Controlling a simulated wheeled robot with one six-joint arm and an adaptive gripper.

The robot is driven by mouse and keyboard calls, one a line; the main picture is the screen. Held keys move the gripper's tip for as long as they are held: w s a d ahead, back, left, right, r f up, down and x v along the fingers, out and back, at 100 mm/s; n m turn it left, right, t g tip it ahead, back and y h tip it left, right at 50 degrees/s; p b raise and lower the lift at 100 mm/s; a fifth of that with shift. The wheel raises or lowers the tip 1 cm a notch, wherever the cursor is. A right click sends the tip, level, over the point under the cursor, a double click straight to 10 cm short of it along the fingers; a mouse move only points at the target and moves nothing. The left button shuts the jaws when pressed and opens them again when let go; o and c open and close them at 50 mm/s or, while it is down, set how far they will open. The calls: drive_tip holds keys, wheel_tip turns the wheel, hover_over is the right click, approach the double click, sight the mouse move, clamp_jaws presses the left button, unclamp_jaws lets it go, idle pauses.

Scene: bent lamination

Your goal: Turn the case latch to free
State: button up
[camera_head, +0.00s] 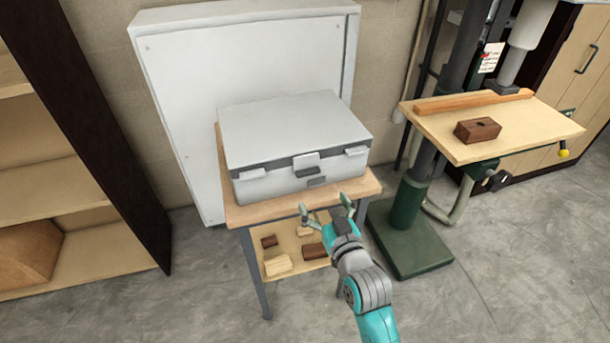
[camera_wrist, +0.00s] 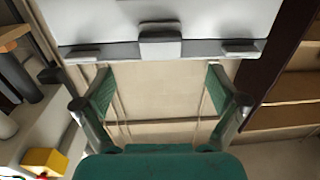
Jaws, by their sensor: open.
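A light grey case (camera_head: 290,130) lies closed on a small wooden-topped stand (camera_head: 270,212). A dark grey band runs around it. A central latch (camera_head: 306,162), a pale plate with a dark handle below it, sits on its front face, between two pale side tabs. The case (camera_wrist: 220,14) and its central latch (camera_wrist: 160,40) also show at the top of the wrist view. My gripper (camera_head: 325,208) is open and empty, in front of the case and lower than the latch. In the wrist view my gripper's fingers (camera_wrist: 158,84) are spread apart, clear of the latch.
Several wood blocks (camera_head: 313,251) lie on the stand's lower shelf. A drill press table (camera_head: 545,125) with a brown block (camera_head: 477,130) stands to the right. A bookcase (camera_head: 110,255) is at left, and a white panel (camera_head: 180,105) stands behind the case.

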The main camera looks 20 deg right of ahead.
sight(309, 175)
drive_tip(key=w, duration=0.9)
drive_tip(key=shift+w+a, duration=0.2)
drive_tip(key=shift+w, duration=0.2)
drive_tip(key=c, duration=1.1)
